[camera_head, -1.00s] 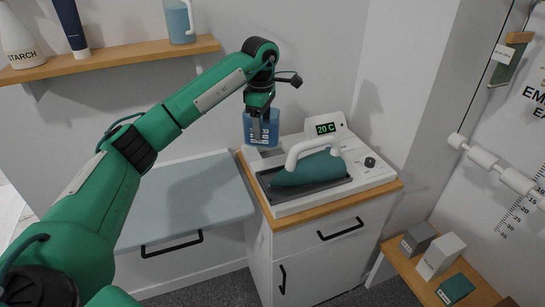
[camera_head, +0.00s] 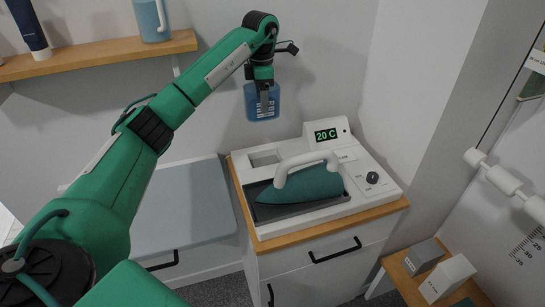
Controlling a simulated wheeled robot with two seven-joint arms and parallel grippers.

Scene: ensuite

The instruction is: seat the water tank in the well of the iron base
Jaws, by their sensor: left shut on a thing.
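The blue water tank (camera_head: 262,103) hangs in the air above the back left of the white iron base (camera_head: 385,188). My left gripper (camera_head: 263,88) is shut on the tank, pointing down at it. The well (camera_head: 265,158) shows as an empty rectangular opening at the back left of the base, below the tank. A teal iron (camera_head: 300,186) with a white handle rests in the dark tray at the front of the base. My right gripper is not in view.
The base stands on a wooden-topped cabinet (camera_head: 320,224). Its display (camera_head: 326,135) reads 20 C. A wall shelf (camera_head: 100,58) holds a blue jug (camera_head: 152,20). A padded grey-blue board (camera_head: 185,205) lies left of the cabinet. Small boxes (camera_head: 447,277) sit at lower right.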

